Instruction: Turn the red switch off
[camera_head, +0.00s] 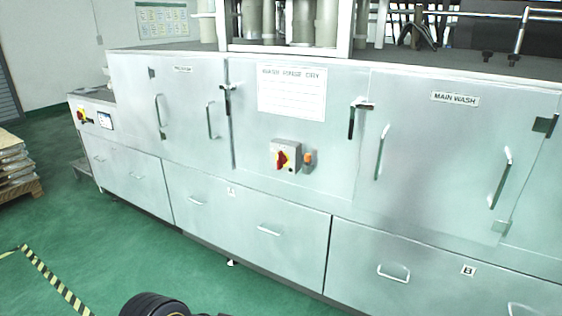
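A second red switch on yellow (82,115) is at the machine's far left end, beside a small screen. Neither of my grippers is in view, and nothing touches either switch.
An orange button or lamp (308,158) is just right of the switch box. Door handles and latches stick out along the front. Drawers (245,235) with handles run below. Green floor (75,225) in front is open. Stacked trays on a pallet (15,175) stand at left.

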